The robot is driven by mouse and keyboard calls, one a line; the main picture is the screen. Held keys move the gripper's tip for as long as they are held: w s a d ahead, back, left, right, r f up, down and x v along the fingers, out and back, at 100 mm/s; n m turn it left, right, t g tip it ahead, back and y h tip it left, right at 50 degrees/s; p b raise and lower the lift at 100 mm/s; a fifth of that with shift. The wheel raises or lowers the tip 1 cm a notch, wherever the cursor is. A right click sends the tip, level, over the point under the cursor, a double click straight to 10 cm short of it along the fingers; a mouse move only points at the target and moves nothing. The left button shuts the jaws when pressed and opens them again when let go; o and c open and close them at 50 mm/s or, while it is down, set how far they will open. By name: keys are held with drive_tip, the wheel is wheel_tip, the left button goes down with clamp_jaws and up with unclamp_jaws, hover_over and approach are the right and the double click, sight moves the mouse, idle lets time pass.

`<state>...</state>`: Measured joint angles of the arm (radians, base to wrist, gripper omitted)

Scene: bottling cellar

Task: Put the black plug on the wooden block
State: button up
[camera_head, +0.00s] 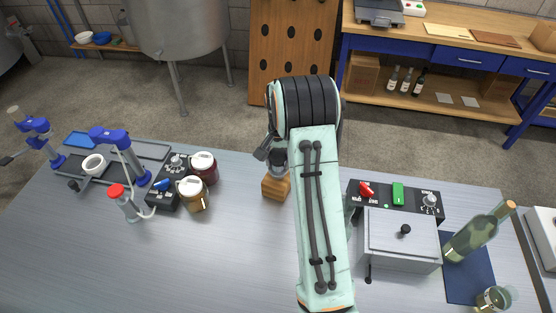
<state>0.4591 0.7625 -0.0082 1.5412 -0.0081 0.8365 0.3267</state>
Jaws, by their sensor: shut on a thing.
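The wooden block (275,188) stands on the grey table, just left of my arm. My gripper (279,171) is directly above the block, very close to its top, pointing down. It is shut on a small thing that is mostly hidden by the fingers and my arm. I take this to be the black plug, as no loose plug shows clearly elsewhere. I cannot tell whether the held thing touches the block.
At right are a lidded grey box (400,246), a switch panel (397,198) and a green bottle (471,238). The front left table is clear.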

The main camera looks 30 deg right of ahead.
drive_tip(key=shift+f, duration=0.1)
drive_tip(key=o, duration=1.3)
drive_tip(key=shift+f, duration=0.1)
drive_tip(key=shift+c, duration=0.2)
wheel_tip(320, 180, up, 12)
drive_tip(key=shift+r, duration=0.25)
drive_tip(key=s+a+r+n, duration=0.3)
drive_tip(key=s+a+n, duration=0.1)
drive_tip(key=s+a, duration=0.5)
drive_tip(key=s+a+r+n, duration=0.3)
drive_tip(key=s+a, duration=0.6)
drive_tip(key=s+a+f+n, duration=0.1)
drive_tip(key=s, duration=0.3)
drive_tip(key=s+a+f+n, duration=0.2)
drive_tip(key=s, duration=0.3)
drive_tip(key=shift+a+f+y, duration=0.25)
drive_tip(key=shift+y, duration=0.15)
